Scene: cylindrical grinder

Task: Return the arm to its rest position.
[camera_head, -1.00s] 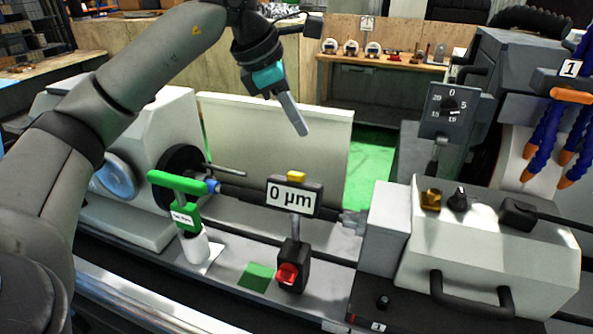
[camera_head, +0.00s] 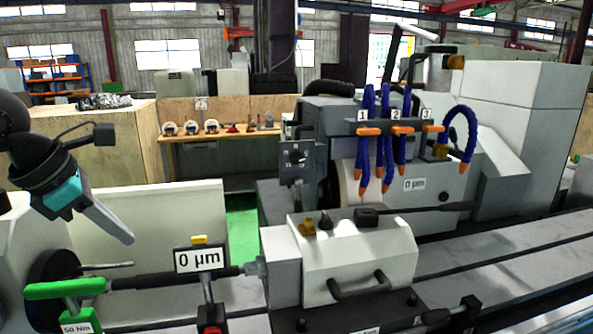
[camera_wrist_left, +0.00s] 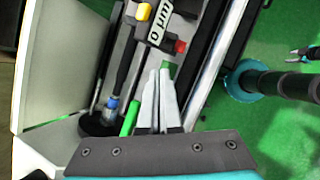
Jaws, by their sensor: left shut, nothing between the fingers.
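My left gripper (camera_head: 108,222) is at the left of the head view, with its fingers pointing down and to the right. It is above the grinder's left end and apart from it. In the left wrist view its two fingers (camera_wrist_left: 160,85) lie together with nothing between them. Most of my left arm is outside the head view.
Below the gripper are a green-handled tool (camera_head: 65,289) and a gauge reading 0 µm (camera_head: 199,258). The grey-white tailstock housing (camera_head: 355,262) stands right of them. Blue coolant hoses (camera_head: 387,140) hang behind. A wooden bench (camera_head: 222,135) is at the back.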

